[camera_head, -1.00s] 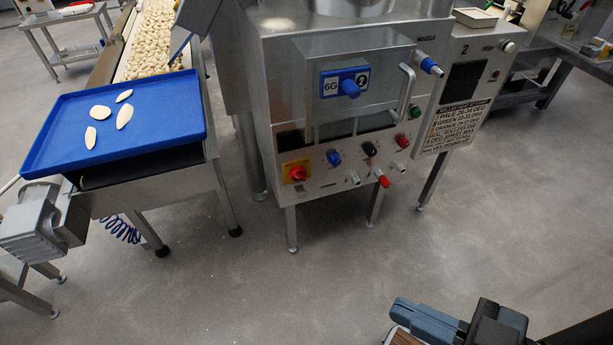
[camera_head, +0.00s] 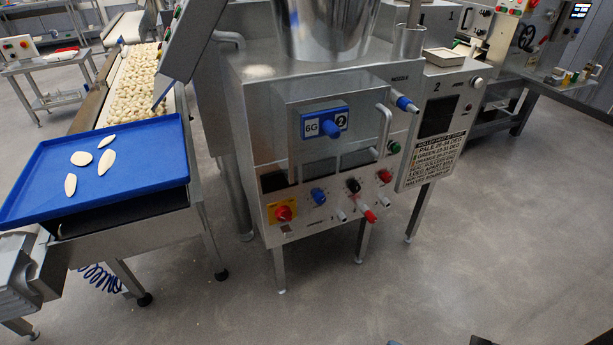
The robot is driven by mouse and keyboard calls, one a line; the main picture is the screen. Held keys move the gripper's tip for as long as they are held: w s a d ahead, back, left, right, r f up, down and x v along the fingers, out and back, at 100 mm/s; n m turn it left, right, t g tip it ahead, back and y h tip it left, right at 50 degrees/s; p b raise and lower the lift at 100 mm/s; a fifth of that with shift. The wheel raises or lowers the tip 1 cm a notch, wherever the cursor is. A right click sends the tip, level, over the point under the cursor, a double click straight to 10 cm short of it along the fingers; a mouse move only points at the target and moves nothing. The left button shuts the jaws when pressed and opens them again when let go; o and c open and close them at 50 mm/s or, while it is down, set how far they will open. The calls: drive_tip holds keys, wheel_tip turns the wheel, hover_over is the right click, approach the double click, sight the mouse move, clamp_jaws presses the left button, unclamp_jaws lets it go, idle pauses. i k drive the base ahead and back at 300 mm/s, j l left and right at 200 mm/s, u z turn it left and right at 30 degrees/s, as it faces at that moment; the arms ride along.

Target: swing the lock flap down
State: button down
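The steel machine (camera_head: 262,110) stands in the middle. Its front has a raised box with a blue plate (camera_head: 324,122) marked 6G and 2 and a blue knob (camera_head: 331,129). A metal bar handle (camera_head: 385,130) runs down the box's right side. A blue-tipped lever (camera_head: 404,103) sticks out at the upper right of the front. I cannot tell for sure which part is the lock flap. My gripper is not in view; only small dark slivers, perhaps of my arm, show at the bottom edge.
A blue tray (camera_head: 34,190) with several pale pasta pieces lies on a stand at left, before a filled conveyor (camera_head: 135,100). Knobs and a red-tipped lever (camera_head: 369,215) project from the lower panel. A printed sign (camera_head: 432,160) hangs right. The floor (camera_head: 480,260) in front is clear.

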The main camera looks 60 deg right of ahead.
sight(286, 231)
drive_tip(key=j+z, duration=0.1)
drive_tip(key=z, duration=0.4)
drive_tip(key=i+j+z, duration=0.1)
drive_tip(key=z, duration=0.35)
drive_tip(key=j+z, duration=0.4)
drive_tip(key=j, duration=0.35)
drive_tip(key=k+j+z, duration=0.1)
drive_tip(key=j+z, duration=0.25)
drive_tip(key=j, duration=1.05)
drive_tip(key=k+z, duration=0.05)
